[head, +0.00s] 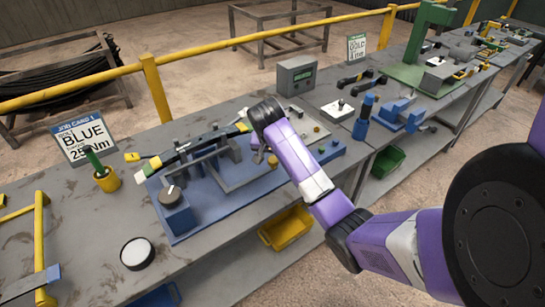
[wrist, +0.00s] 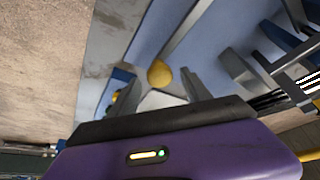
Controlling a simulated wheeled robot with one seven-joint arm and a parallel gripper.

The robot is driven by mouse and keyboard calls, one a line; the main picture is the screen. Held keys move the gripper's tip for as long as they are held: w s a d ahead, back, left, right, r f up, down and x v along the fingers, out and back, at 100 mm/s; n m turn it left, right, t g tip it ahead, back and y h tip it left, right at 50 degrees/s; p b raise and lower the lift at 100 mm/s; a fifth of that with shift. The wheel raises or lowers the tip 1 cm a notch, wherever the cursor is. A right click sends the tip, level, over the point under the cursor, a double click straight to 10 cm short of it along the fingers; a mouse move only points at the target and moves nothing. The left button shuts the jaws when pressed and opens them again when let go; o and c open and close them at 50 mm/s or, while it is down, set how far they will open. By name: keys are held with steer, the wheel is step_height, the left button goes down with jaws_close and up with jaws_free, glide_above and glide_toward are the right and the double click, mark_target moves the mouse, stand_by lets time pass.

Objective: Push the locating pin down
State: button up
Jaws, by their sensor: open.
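The wrist view shows a round gold knob (wrist: 159,73), which looks like the head of the locating pin, on the blue fixture plate (wrist: 215,25). My gripper (wrist: 160,92) is open, with its two grey fingers on either side of the knob in that view. I cannot tell the height between fingertips and knob. In the head view the blue fixture (head: 195,218) stands on the bench with grey uprights and a grey bar.
A torque wrench (head: 190,147) lies across the fixture's uprights. A blue block with a dial (head: 174,205) stands at its front left. A grey display box (head: 297,75) is behind. A yellow cup (head: 107,180) and a black-rimmed round tin (head: 137,253) stand on clear bench at left.

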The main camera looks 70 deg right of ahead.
steer(key=shift+d+f, duration=0.1)
steer(key=shift+f, duration=0.35)
jaws_close()
stand_by(1.1)
